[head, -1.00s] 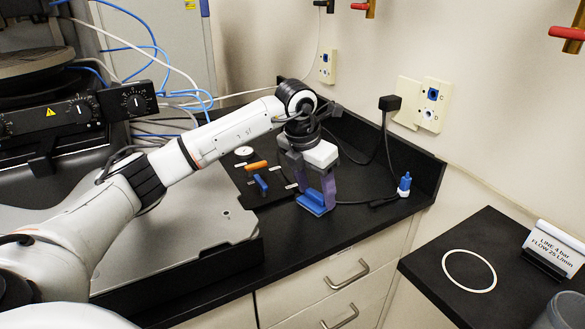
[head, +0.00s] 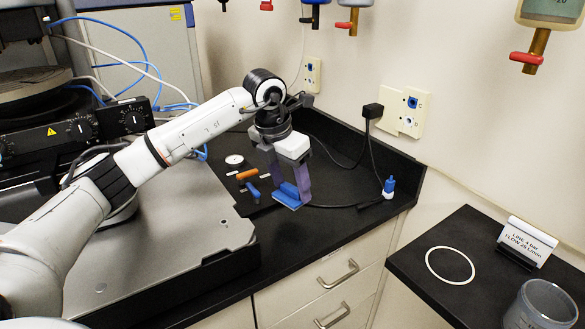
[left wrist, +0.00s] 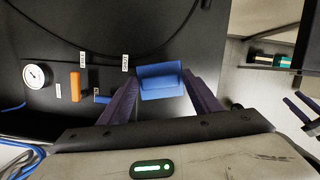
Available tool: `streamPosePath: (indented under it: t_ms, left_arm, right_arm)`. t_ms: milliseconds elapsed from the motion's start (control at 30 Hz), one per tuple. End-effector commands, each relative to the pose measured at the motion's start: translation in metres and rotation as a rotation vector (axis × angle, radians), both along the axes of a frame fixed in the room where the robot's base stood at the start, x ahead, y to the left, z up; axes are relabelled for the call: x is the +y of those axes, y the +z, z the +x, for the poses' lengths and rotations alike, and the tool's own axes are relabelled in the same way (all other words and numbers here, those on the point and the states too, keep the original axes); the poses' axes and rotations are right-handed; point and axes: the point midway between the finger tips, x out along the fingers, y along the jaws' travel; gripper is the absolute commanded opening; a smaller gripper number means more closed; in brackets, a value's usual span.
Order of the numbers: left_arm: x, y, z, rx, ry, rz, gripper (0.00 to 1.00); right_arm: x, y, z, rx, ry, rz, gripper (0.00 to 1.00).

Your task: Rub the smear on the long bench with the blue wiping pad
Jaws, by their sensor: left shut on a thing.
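The blue wiping pad (head: 288,195) is between the purple fingers of my left gripper (head: 287,186), at the front part of the black long bench (head: 335,200). The left wrist view shows the pad (left wrist: 160,80) between both fingertips of the left gripper (left wrist: 160,88), which is shut on it. The pad is at or just above the bench surface; I cannot tell if it touches. No smear can be made out on the bench in either view.
An orange-handled valve (head: 247,174), a blue-handled valve (head: 252,192) and a round gauge (head: 234,160) sit left of the pad. A blue-tipped plug (head: 388,187) and its cable lie to the right. A separate black table (head: 420,255) holds a sign (head: 527,240) and a beaker (head: 541,303).

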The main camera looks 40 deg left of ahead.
Motion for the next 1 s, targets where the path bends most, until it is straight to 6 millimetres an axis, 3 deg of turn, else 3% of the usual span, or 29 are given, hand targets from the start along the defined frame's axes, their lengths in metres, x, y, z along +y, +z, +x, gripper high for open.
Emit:
streamPosePath:
  t_ms: [333,1000]
  left_arm:
    - [0.006,0.027,-0.003,-0.003,0.01,0.0,0.33]
    - [0.001,0.026,-0.006,-0.001,-0.046,-0.001,0.33]
  right_arm:
    - [0.0,0.001,0.0,0.001,0.0,0.0,0.44]
    - [0.0,0.0,-0.001,0.003,0.0,-0.001,0.44]
